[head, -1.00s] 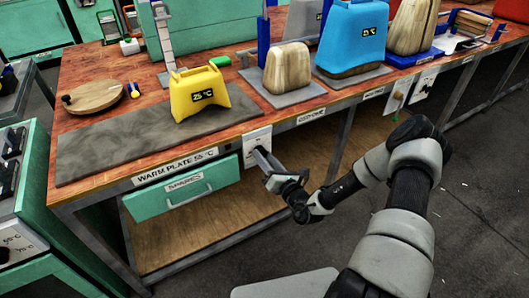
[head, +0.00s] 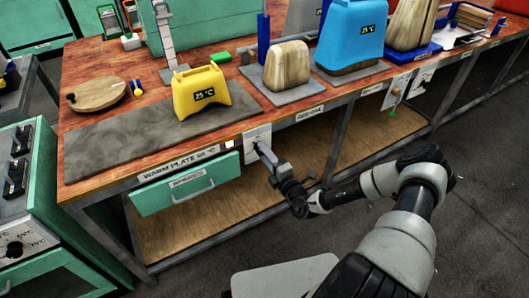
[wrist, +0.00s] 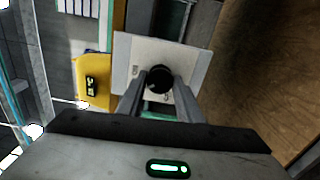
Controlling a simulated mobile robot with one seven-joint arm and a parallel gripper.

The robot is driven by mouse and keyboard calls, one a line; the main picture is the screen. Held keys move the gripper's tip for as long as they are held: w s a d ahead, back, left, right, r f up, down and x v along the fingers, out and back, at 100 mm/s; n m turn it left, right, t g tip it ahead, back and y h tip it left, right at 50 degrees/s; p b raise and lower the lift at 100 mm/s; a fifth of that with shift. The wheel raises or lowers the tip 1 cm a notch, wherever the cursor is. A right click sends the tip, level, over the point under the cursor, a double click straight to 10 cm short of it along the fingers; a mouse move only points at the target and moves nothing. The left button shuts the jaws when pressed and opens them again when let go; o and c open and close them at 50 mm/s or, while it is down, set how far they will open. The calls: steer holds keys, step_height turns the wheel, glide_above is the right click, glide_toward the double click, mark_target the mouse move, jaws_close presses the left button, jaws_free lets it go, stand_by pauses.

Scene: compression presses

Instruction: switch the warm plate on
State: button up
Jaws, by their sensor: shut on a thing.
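The warm plate (head: 115,148) is a dark grey slab at the left front of the bench, with a "WARM PLATE 55 °C" label (head: 180,165) on the bench edge below. A small bright light (head: 229,144) shows at the right end of that label. A pale switch plate (head: 256,134) is on the bench front, right of the light. My gripper (head: 264,151) is at this plate. In the wrist view the fingers are shut on a round black knob (wrist: 159,78) on the pale plate (wrist: 196,58). The knob's exact angle is hard to tell.
A yellow container (head: 200,93) reading 25 °C stands on the warm plate. A green drawer (head: 185,184) is below, left of my gripper. A wooden block (head: 287,66) and blue container (head: 350,36) stand farther right.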

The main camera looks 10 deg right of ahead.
steer(key=m, duration=0.6)
steer(key=shift+m, duration=0.4)
stand_by(0.3)
steer(key=o, duration=1)
steer(key=shift+o, duration=0.2)
steer(key=shift+s, duration=0.1)
steer(key=p+v, duration=0.2)
steer(key=v, duration=1.5)
steer(key=shift+s, duration=0.15)
